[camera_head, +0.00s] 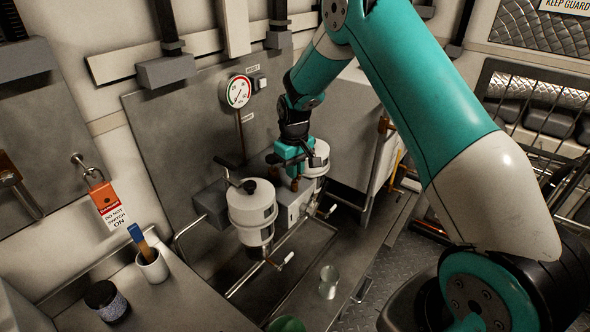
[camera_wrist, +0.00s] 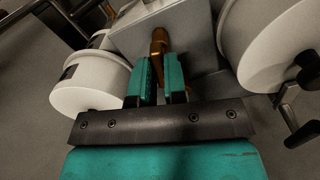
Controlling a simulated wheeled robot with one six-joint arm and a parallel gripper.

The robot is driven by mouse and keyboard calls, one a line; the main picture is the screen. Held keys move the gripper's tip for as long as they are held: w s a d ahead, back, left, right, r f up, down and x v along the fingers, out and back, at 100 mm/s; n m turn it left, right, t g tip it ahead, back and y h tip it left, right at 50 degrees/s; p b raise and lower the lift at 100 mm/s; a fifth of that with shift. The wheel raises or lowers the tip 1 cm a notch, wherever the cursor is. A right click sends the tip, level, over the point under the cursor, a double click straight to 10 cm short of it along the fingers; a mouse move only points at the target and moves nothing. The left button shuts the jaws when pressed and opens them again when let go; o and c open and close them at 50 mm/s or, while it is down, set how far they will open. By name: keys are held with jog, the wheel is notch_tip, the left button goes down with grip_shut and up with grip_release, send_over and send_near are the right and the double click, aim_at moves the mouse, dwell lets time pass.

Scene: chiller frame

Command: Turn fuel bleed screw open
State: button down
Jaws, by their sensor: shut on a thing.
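My gripper (camera_head: 293,168) is at the filter assembly, between two white filter canisters. In the wrist view its two teal fingers (camera_wrist: 160,75) stand on either side of a brass bleed screw (camera_wrist: 158,42) and are shut on it. The screw sits at a light grey block (camera_wrist: 195,32); the block also shows below my gripper in the head view (camera_head: 292,213). The fingers hide part of the screw, and its turn angle cannot be read.
The near canister (camera_head: 252,215) and far canister (camera_head: 319,158) closely flank my gripper. A gauge (camera_head: 236,92) is on the back panel. A metal cup (camera_head: 328,282) stands in front. A red tag (camera_head: 107,203), brush cup (camera_head: 152,267) and dark jar (camera_head: 105,300) are at left.

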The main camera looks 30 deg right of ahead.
jog(key=shift+w+r+n, duration=0.1)
jog(key=shift+n, duration=1.2)
jog(key=c, duration=1.2)
grip_release()
notch_tip(320, 180, up, 17)
jog(key=b, duration=0.2)
jog(key=shift+r+b, duration=0.2)
jog(key=shift+b, duration=0.1)
jog(key=s+a+r+n+y, duration=0.2)
jog(key=s+a+r, duration=0.2)
jog(key=s+a, duration=0.9)
jog(key=s+a+f+y, duration=0.1)
jog(key=s+a, duration=0.2)
jog(key=s, duration=0.7)
jog(key=s+a+f+y, duration=0.1)
jog(key=s+a, duration=0.2)
jog(key=s, duration=0.7)
jog(key=shift+n, duration=0.4)
